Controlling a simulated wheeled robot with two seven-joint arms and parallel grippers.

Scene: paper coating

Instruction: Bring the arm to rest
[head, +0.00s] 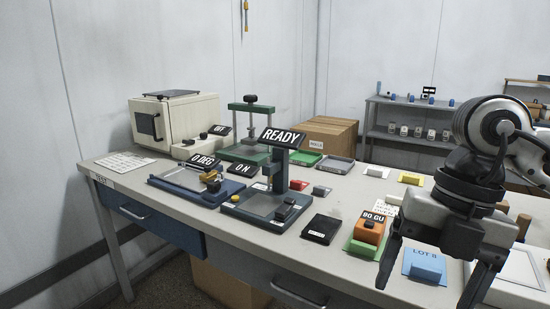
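My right arm comes in from the right edge. Its gripper (424,292) hangs over the front right of the workbench (180,185), fingers pointing down. The fingers are wide apart. A blue block on a light blue card marked "LOT B" (424,264) shows between them, and I see nothing gripped. I cannot tell how high the fingertips are above the bench. The arm and gripper hide part of the bench's right end. My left gripper is not in view.
A black pad (321,229), a device with a "READY" sign (283,136) and a green press (250,125) stand further left. A white tray (520,277) lies right. A shelf (410,110) stands behind.

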